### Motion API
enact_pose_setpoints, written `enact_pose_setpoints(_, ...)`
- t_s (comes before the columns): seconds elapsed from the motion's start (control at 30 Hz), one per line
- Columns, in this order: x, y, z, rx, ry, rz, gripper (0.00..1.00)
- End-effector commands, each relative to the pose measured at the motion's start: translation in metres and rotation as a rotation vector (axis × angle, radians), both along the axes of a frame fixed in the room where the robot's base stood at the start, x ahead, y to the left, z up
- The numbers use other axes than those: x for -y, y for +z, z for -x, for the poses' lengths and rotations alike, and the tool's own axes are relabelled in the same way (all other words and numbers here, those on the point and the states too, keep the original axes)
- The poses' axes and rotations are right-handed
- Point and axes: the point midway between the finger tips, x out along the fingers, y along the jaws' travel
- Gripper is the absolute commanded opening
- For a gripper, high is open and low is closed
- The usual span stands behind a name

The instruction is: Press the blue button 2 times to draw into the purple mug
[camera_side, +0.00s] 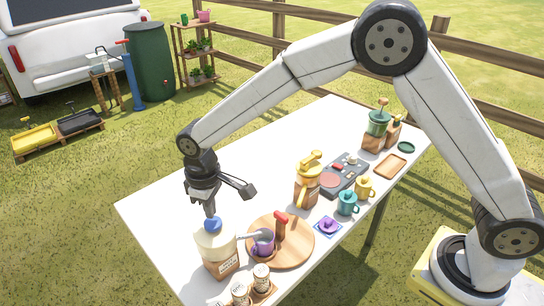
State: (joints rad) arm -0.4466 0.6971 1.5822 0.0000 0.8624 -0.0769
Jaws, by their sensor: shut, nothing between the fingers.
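The blue button (212,225) sits on top of a cream-lidded dispenser (217,245) with a brown labelled body, at the table's front left. The dispenser's pale spout reaches right over the purple mug (263,245). The mug stands upright on the left part of a round wooden board (297,252); its inside is mostly hidden. My gripper (210,212) is shut and empty, pointing down with its tips right above the blue button. Whether the tips touch the button cannot be told from this view.
A red-handled upright piece (281,226) stands on the board beside the mug. Small labelled jars (261,278) stand in front. A yellow-topped dispenser (307,185), a teal mug (346,203) and a yellow mug (363,188) are farther right. The table's left side (150,208) is clear.

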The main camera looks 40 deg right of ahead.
Motion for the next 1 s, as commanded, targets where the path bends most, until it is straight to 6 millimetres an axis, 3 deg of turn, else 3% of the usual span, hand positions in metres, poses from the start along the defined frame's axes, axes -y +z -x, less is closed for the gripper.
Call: enact_pose_setpoints(1.0, 0.0, -0.013, 0.0, -0.001, 0.0, 0.0, 0.0)
